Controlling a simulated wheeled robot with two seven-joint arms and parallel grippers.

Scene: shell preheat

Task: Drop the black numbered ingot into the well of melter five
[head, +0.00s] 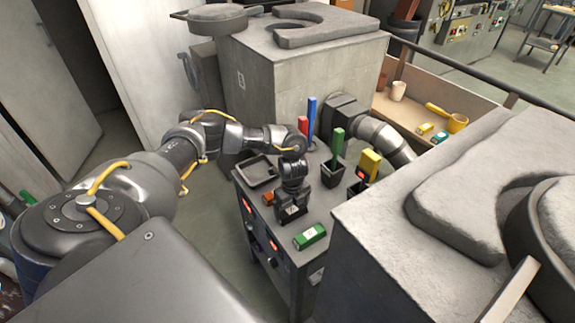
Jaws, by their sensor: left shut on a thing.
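My left gripper (291,190) points down over the small dark cart and is shut on a dark block with a pale mark, which looks like the black ingot (292,212). Its number is too small to read, and the jaws hide much of it. A grey block-shaped melter (300,75) stands behind the cart, with a small unreadable plate on its front. Another grey melter (375,235) stands at the near right. I cannot tell which is melter five.
A green labelled ingot (310,236) lies on the cart top (322,205) close to the held block. A black tray (260,171), upright blue (312,120) and green (338,145) bars and a yellow block (370,163) stand around it.

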